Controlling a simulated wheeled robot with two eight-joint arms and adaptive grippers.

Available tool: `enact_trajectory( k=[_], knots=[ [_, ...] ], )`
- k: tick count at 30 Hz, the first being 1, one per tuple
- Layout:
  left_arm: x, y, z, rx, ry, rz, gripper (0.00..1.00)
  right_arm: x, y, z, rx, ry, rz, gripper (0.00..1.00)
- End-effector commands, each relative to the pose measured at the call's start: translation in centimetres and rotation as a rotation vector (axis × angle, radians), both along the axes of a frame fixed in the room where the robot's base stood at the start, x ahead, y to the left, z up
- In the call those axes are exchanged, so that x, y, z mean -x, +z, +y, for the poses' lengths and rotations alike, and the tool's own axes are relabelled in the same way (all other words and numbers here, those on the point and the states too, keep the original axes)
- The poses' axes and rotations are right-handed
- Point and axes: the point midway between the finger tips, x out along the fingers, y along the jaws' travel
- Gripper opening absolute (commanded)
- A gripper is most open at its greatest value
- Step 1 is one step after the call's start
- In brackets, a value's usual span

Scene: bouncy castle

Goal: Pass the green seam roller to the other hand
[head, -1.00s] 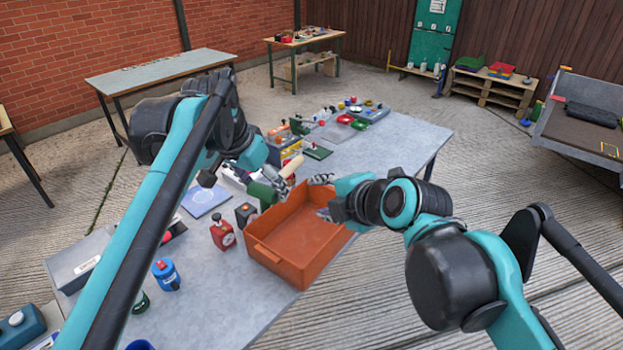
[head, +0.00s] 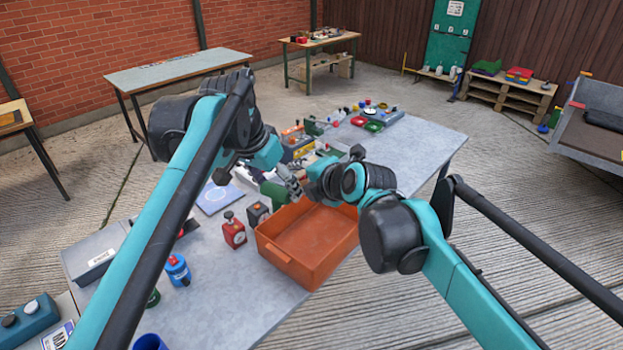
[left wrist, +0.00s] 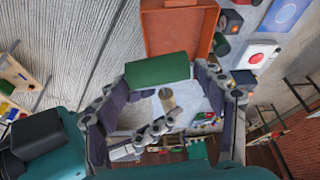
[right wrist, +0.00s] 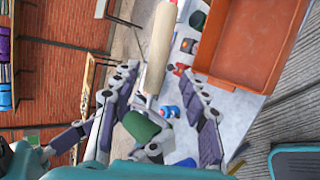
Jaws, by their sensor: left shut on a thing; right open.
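The green seam roller has a thick green cylinder (head: 273,192) and a tan handle (right wrist: 157,48). My left gripper (head: 268,172) is shut on it above the orange bin's left edge; the green cylinder shows large at its fingers in the left wrist view (left wrist: 157,70). My right gripper (head: 294,184) is open and close beside the left one. In the right wrist view its fingers (right wrist: 160,100) are spread on either side of the roller, with the tan handle reaching up past them. Whether they touch it is unclear. The arms hide most of the handle in the head view.
An orange bin (head: 290,268) stands empty below the grippers on the grey table (head: 215,310). Several small items crowd the table behind the grippers.

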Motion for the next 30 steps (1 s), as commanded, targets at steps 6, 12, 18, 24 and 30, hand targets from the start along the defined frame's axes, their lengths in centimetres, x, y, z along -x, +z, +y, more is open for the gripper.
enact_trajectory(
  k=[6,12,18,24,30],
  knots=[
    [0.00,0.01,0.00,0.000,0.000,0.000,0.33,-0.89,-0.66,0.56,0.001,0.000,-0.001,0.45],
    [0.00,0.01,0.00,0.000,0.000,0.000,0.33,-0.91,-0.69,0.58,0.001,0.000,0.000,0.45],
    [-0.02,0.03,0.00,0.000,0.000,-0.001,0.34,-0.90,-0.70,0.56,0.001,0.000,0.000,0.02],
    [-0.06,0.07,0.07,0.000,0.002,-0.002,0.82,-0.85,-0.75,0.51,0.003,0.000,0.001,0.00],
    [-0.03,0.04,0.04,0.000,0.001,-0.001,0.93,-0.87,-0.70,0.54,0.002,0.000,0.001,0.00]
  ],
)
